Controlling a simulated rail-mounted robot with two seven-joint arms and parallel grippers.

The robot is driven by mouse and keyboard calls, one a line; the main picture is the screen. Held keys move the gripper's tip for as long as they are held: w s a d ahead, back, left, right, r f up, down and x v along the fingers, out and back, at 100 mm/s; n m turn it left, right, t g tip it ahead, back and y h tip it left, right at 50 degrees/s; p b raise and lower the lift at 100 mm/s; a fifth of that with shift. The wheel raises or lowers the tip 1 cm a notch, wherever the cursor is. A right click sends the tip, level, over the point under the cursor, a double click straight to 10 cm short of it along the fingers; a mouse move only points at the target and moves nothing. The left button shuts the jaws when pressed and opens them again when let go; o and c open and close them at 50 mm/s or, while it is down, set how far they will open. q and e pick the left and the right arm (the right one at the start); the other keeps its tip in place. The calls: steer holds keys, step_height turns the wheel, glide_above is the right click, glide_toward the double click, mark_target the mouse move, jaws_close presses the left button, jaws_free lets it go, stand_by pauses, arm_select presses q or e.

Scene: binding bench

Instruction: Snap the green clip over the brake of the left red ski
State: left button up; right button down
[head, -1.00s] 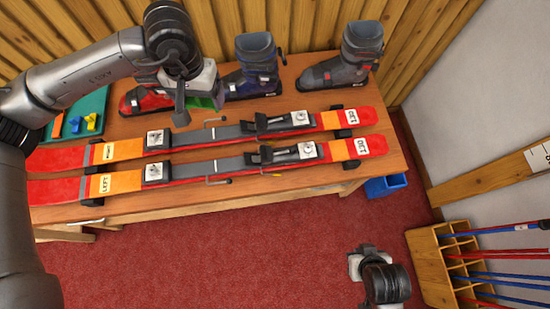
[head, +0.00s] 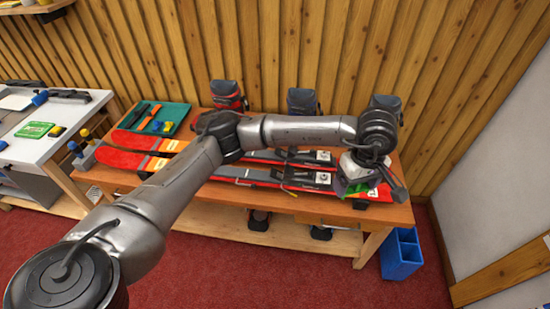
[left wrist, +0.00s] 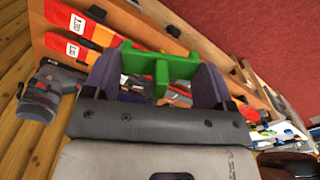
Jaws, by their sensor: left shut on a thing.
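My left gripper (head: 362,186) is shut on the green clip (head: 352,190); in the left wrist view the green clip (left wrist: 162,68) sits between its two fingers. The gripper is over the right end of the skis, and I cannot tell its height above them. The left red ski (head: 130,159) is the nearer of two parallel red skis lying on the wooden bench. My arm hides part of both skis. A thin, bent metal part (head: 287,190) hangs at the near ski's front edge; I cannot tell whether it is the brake. My right gripper is out of view.
A green tray (head: 178,112) lies at the bench's back left. A blue bin (head: 401,254) stands on the floor at right. A white workbench (head: 40,140) stands at left.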

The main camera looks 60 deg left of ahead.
arm_select(q)
steer(key=w+a+f+n+b, duration=0.1)
steer(key=w+a+f+n, duration=0.25)
steer(key=a+n, duration=0.7)
steer(key=m+b, duration=0.9)
steer(key=m, duration=2.4)
glide_above(272, 172)
step_height(272, 172, down, 19)
steer(key=shift+a, duration=0.1)
steer(key=shift+f, duration=0.9)
